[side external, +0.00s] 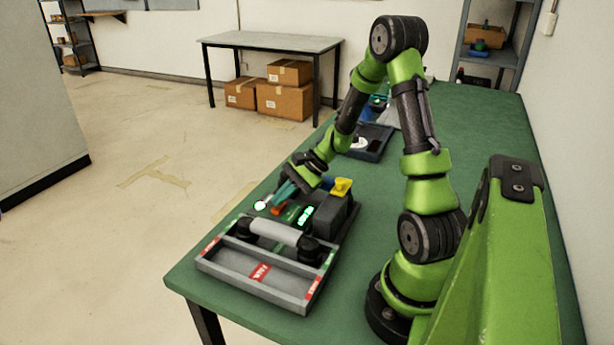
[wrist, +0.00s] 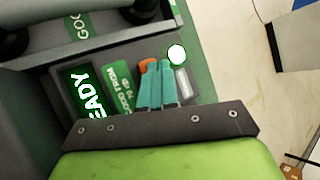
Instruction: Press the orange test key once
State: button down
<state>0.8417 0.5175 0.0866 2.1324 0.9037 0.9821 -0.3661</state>
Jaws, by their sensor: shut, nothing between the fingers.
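The orange key (wrist: 147,65) sits on the dark panel of the paging phone unit. Part of it is hidden behind my gripper's fingertips. My gripper (wrist: 157,72) has teal fingers, shut and empty, with the tips over or against the orange key; I cannot tell whether they touch it. The orange key also shows in the side view (side external: 278,209), just below my gripper (side external: 274,203). A round white lamp (wrist: 177,54), green-edged, is lit beside the key. A green display (wrist: 83,92) reads "READY", partly cut off.
A grey handset (side external: 274,231) lies across the tray (side external: 232,266) in front of the panel. Another dark unit (side external: 373,143) sits farther back. The green table (side external: 480,130) is clear at the back right.

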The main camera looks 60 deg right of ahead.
aim_at(283, 206)
jog(key=shift+f, duration=0.2)
jog(key=shift+r, duration=0.15)
dwell(0.3)
jog(key=shift+r, duration=0.75)
jog(key=shift+r, duration=2.5)
